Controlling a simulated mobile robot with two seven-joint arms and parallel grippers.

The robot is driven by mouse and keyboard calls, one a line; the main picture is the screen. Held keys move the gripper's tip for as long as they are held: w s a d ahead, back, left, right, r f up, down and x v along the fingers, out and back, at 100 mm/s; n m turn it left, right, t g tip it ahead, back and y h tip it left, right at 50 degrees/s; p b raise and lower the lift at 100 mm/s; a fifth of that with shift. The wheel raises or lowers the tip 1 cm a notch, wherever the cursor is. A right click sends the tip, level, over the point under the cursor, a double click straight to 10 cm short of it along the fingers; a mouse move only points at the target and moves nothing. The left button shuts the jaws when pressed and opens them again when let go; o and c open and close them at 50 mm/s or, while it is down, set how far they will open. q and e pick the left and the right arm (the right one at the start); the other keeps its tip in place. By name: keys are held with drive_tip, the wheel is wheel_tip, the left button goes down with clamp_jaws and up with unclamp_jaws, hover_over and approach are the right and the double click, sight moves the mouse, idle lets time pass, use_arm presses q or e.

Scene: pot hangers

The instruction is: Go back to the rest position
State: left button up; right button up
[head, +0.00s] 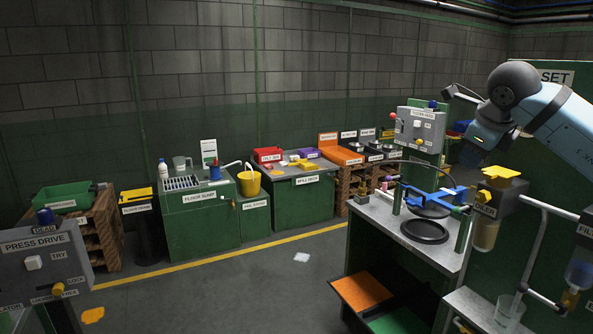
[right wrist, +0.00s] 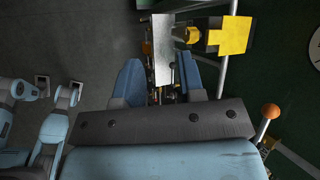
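My right arm comes in from the right edge in the head view, with its forearm raised. My right gripper (head: 472,153) is at the lower end of the blue wrist, above and behind the workbench's right side, and its fingers are small and dark there. In the right wrist view the right gripper (right wrist: 157,80) shows two blue fingers spread apart, with nothing held between them. Part of a grey metal surface (right wrist: 162,45) shows beyond the gap. My left gripper is not seen in the head view.
The workbench (head: 385,222) carries a blue cross-shaped fixture (head: 437,199) and a black ring (head: 425,231). A yellow-topped dispenser (head: 503,176) stands close below my right arm. A press drive panel (head: 40,262) is at front left. The floor (head: 220,295) between is mostly clear.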

drive_tip(key=s+a+f+n+g+y+p, duration=0.1)
drive_tip(key=s+a+f+g+y, duration=0.1)
drive_tip(key=a+f+y, duration=0.6)
drive_tip(key=s+a+f+n+g+y+p, duration=0.1)
drive_tip(key=a+f+g+y+p, duration=0.1)
drive_tip(key=a+f, duration=0.75)
drive_tip(key=s+a+f+m+t+y+p, duration=0.1)
drive_tip(key=s+a+m+y, duration=0.3)
drive_tip(key=a+y, duration=0.15)
drive_tip(key=s+a+f+m+y+p, duration=0.1)
drive_tip(key=s+a+m+y+p, duration=0.15)
drive_tip(key=s+a+y, duration=0.35)
drive_tip(key=s+d+f+m+t+h+p, duration=0.1)
drive_tip(key=s+d+f+m+t+h, duration=0.2)
drive_tip(key=f+m+t+h, duration=0.75)
drive_tip(key=s+d+f+m+t+h+p, duration=0.2)
drive_tip(key=s+d+f+m+t, duration=0.15)
drive_tip(key=m, duration=1.35)
drive_tip(key=s+d+f+m+g+h+p, duration=0.1)
drive_tip(key=s+f+m+g+h, duration=0.3)
drive_tip(key=s+f, duration=1)
drive_tip(key=d+m+g, duration=0.1)
drive_tip(key=m+g, duration=0.1)
drive_tip(key=m, duration=0.2)
drive_tip(key=shift+s+d+f+g, duration=0.15)
drive_tip(key=shift+s+d+g, duration=0.15)
drive_tip(key=shift+g, duration=0.1)
